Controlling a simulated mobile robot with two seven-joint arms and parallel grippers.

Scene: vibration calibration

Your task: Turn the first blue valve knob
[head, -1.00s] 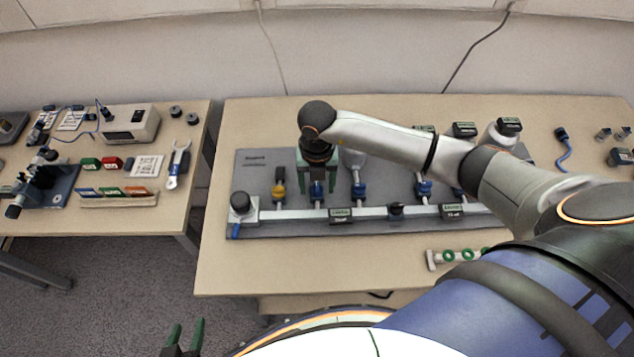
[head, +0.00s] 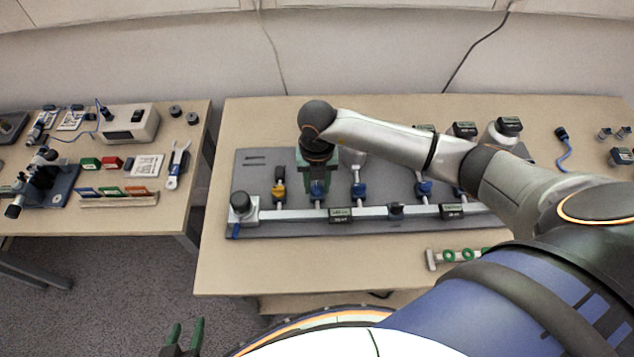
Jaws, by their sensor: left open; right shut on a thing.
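A valve rig with a metal rail stands on a grey board (head: 262,178) on the right table. Several blue valve knobs sit in a row along it. The first blue valve knob (head: 317,188) is under my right gripper (head: 317,179), whose green fingers reach down around it and are shut on it. The wrist hides its upper part. Another blue knob (head: 359,190) is just to the right, and a yellow knob (head: 279,191) is just to the left. My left gripper (head: 184,337) is open and empty at the bottom edge, away from the rig.
A small rack with green rings (head: 449,256) lies at the table's front edge. My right arm covers part of the rig. The left table (head: 150,215) holds a white instrument (head: 130,122), a blue-based device and a wrench-like tool (head: 178,165).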

